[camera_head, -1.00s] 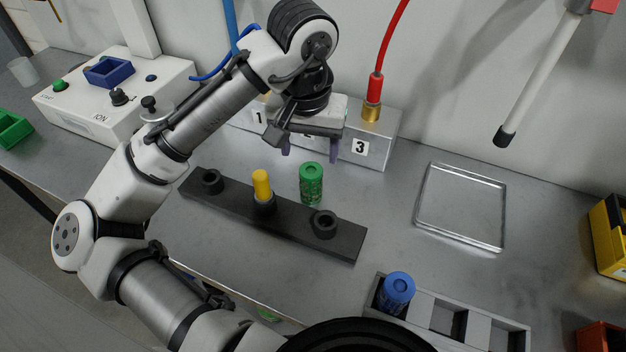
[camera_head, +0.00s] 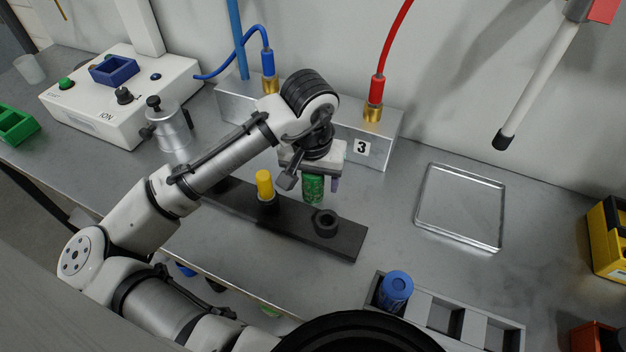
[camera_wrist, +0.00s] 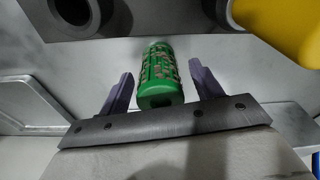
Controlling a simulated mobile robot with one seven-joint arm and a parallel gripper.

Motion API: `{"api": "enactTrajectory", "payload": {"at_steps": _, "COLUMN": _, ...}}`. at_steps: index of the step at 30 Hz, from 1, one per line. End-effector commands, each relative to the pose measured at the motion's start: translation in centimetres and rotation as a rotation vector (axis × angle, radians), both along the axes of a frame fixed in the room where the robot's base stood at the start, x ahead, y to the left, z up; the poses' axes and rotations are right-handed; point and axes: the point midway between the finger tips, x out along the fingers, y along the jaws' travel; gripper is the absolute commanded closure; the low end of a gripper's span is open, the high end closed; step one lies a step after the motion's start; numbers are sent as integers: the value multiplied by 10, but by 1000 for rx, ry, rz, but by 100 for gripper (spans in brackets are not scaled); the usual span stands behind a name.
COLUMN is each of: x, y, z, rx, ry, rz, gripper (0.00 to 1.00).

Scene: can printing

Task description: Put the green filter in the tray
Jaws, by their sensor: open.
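The green filter (camera_head: 313,188) is a patterned green cylinder that stands upright on the table behind the black holder bar. My gripper (camera_head: 320,182) is right above and around its top, and hides its upper end in the head view. In the wrist view the green filter (camera_wrist: 158,78) lies between the two open purple fingers (camera_wrist: 160,88), with a gap on each side. The tray (camera_head: 460,207) is a shallow, empty metal tray on the table to the right.
The black bar (camera_head: 345,240) holds a yellow cylinder (camera_head: 265,185) just in front of my gripper. A metal block (camera_head: 385,135) with hose fittings stands close behind. A blue cylinder (camera_head: 396,290) sits in a grey rack (camera_head: 475,328) at the front. The table between filter and tray is clear.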

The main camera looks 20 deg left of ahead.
Motion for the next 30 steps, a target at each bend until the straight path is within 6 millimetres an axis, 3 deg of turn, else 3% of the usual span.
{"api": "enactTrajectory", "payload": {"at_steps": 1, "x": 0, "y": 0, "z": 0, "rx": 0, "ry": 0, "rz": 0, "gripper": 35}}
{"api": "enactTrajectory", "payload": {"at_steps": 12, "x": 0, "y": 0, "z": 0, "rx": 0, "ry": 0, "rz": 1, "gripper": 84}}
{"api": "enactTrajectory", "payload": {"at_steps": 14, "x": 0, "y": 0, "z": 1, "rx": 0, "ry": 0, "rz": 1, "gripper": 88}}
{"api": "enactTrajectory", "payload": {"at_steps": 23, "x": 1, "y": 0, "z": 11, "rx": 1, "ry": -1, "rz": 1, "gripper": 88}}
{"api": "enactTrajectory", "payload": {"at_steps": 30, "x": 1, "y": 0, "z": 57, "rx": 2, "ry": -3, "rz": -1, "gripper": 88}}
